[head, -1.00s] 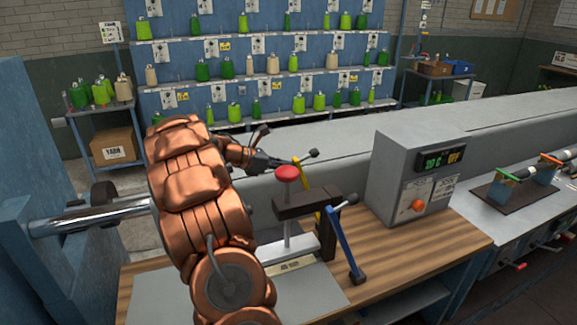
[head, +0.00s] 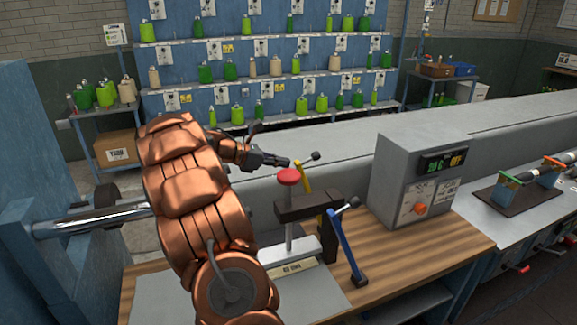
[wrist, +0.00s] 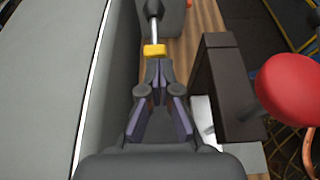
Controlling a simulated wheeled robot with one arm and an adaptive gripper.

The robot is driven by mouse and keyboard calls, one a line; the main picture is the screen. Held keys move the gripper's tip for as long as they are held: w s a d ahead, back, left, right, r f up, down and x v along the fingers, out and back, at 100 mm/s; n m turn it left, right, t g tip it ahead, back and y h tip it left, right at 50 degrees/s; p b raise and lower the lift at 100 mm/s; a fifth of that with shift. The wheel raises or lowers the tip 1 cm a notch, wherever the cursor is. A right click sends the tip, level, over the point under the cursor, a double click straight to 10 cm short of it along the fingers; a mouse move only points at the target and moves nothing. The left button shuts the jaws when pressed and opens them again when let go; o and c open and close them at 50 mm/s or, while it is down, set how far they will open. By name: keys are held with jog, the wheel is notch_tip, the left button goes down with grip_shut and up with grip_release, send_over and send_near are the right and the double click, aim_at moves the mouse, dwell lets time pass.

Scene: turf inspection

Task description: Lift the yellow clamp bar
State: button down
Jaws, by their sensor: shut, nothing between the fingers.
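The yellow clamp bar (head: 305,178) stands behind the dark clamp frame and red knob in the head view. Its lower part is partly hidden by the frame. A thin metal rod with a dark knob (head: 315,156) joins its top. In the wrist view its yellow end (wrist: 154,50) lies just beyond my fingertips. My gripper (head: 287,163) is shut and empty, just left of the bar's top. The wrist view shows its fingers (wrist: 158,70) meeting at the tips. I cannot tell whether they touch the bar.
The red knob (head: 288,177) and dark frame (head: 305,206) stand close to my gripper. A blue clamp bar (head: 346,246) is nearer the front. A grey control box (head: 400,180) stands to the right on the wooden bench (head: 400,255). A long grey surface runs behind.

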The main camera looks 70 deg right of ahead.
jog(key=f+v, duration=0.1)
jog(key=v, duration=0.8)
jog(key=shift+w+f, duration=0.25)
jog(key=shift+w, duration=0.05)
jog(key=shift+a, duration=0.1)
jog(key=s+a+f+m+t+y, duration=0.2)
jog(key=a+t, duration=0.1)
jog(key=a, duration=1.1)
jog(key=s+a+f+m+t+y, duration=0.1)
jog(key=a+f+m+t+y, duration=0.15)
jog(key=a, duration=1.15)
jog(key=s+a+f+m+t+y, duration=0.1)
jog(key=s+a, duration=0.4)
jog(key=a, duration=0.6)
jog(key=s+a+f+m+t+y, duration=0.1)
jog(key=s+a+f+m+y, duration=0.2)
jog(key=a, duration=0.8)
jog(key=s+f+b, duration=0.1)
jog(key=s+f, duration=0.1)
jog(key=s, duration=0.1)
jog(key=shift+s+a+t, duration=0.2)
jog(key=shift+a+t, duration=0.15)
jog(key=shift+a, duration=0.05)
